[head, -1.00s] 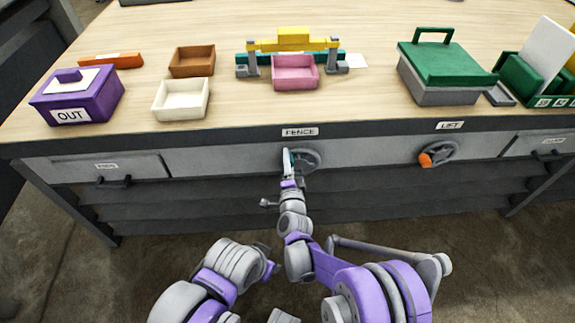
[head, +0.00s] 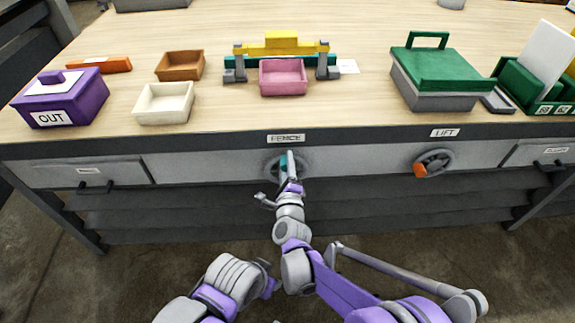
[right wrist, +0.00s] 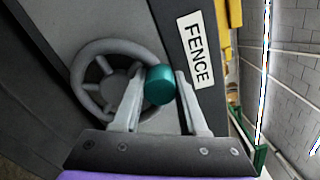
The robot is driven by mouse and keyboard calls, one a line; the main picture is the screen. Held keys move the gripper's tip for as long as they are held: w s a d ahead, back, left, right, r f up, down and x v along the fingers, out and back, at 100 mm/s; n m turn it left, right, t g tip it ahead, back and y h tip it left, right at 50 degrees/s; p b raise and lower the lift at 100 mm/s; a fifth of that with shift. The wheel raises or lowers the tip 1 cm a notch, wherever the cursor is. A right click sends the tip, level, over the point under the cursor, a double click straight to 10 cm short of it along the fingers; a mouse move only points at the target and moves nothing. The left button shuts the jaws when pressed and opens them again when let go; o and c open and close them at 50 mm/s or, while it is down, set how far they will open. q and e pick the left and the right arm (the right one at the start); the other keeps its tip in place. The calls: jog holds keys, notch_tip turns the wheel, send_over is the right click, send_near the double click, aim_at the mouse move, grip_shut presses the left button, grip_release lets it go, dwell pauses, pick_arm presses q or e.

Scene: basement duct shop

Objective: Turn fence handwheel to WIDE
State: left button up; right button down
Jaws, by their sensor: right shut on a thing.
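The grey fence handwheel (head: 272,168) is on the bench's front panel, below the FENCE label (head: 286,138). It shows in the right wrist view (right wrist: 77,88) with its spokes and a teal knob (right wrist: 160,86) on the rim side nearest the label. My right gripper (right wrist: 159,84) is shut on that knob, a finger on each side. In the head view my right gripper (head: 288,166) covers much of the wheel, and a bit of teal shows beside it. No WIDE mark is readable. My left arm shows at the bottom, but its gripper cannot be made out.
A LIFT handwheel (head: 435,162) with an orange knob is to the right. On the bench are a yellow-topped fence (head: 281,42), a pink tray (head: 283,77), other trays, a purple OUT box (head: 60,98) and a green-lidded box (head: 435,68). A drawer (head: 92,174) is at left.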

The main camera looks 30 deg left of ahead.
jog(key=shift+r, duration=0.1)
dwell(0.4)
jog(key=c, duration=0.7)
grip_release()
jog(key=shift+c, duration=0.2)
pick_arm(q)
jog(key=shift+f, duration=0.1)
